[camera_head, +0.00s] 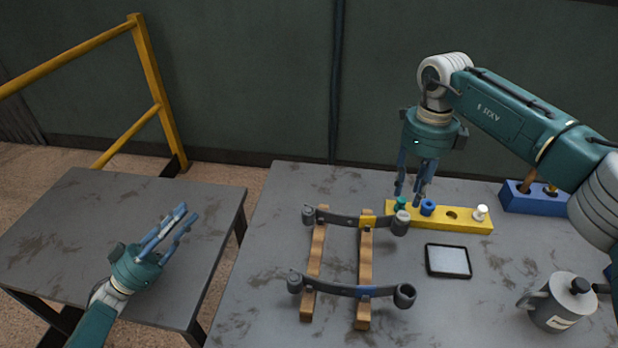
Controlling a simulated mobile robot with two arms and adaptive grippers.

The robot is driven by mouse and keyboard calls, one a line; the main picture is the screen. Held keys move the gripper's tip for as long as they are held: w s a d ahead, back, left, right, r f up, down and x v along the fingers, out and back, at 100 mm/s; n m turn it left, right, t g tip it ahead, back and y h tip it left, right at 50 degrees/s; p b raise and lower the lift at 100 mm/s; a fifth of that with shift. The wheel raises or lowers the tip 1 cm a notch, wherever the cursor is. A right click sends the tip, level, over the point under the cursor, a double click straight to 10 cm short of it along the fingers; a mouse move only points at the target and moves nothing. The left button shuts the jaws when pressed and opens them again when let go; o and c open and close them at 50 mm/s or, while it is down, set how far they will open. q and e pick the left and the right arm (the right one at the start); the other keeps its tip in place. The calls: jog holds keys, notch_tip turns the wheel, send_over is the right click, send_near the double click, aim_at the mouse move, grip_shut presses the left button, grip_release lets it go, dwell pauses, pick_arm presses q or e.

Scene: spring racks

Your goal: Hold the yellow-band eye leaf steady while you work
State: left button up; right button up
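The yellow-band eye leaf (340,220) is a dark curved strip with a rolled eye at each end and a yellow band near its right end. It lies across the far part of two wooden rails (317,257). A second leaf with a blue band (345,290) lies across the near part. My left gripper (182,222) is open and empty over the left table, away from the leaf.
A yellow block (465,221) holds a blue piece (428,207) and a white piece (480,212). The left table (75,230) is clear; a gap separates the tables.

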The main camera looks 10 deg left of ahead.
pick_arm(q)
jog(key=w+d+m+g+y, duration=0.15)
jog(key=d+m+g, duration=0.45)
jog(key=d+g, duration=0.85)
jog(key=w+d+m+g+h, duration=0.15)
jog(key=d+m+g, duration=0.65)
jog(key=d, duration=1.2)
jog(key=w+a+r+n+t+y, duration=0.1)
jog(key=w+a+r+t+y, duration=0.1)
jog(key=w+a+y, duration=0.4)
jog(key=w+a+r+n+t+y, duration=0.1)
jog(key=w+r+t+y, duration=0.15)
jog(key=w+y, duration=0.45)
jog(key=shift+g+y, duration=0.4)
jog(key=shift+y, duration=0.4)
jog(key=f, duration=0.3)
jog(key=s+f, duration=0.1)
jog(key=f, duration=0.3)
jog(key=s+f, duration=0.1)
jog(key=f, duration=0.2)
jog(key=shift+s+a+f, duration=0.1)
jog(key=shift+a+f, duration=0.05)
jog(key=shift+f, duration=0.2)
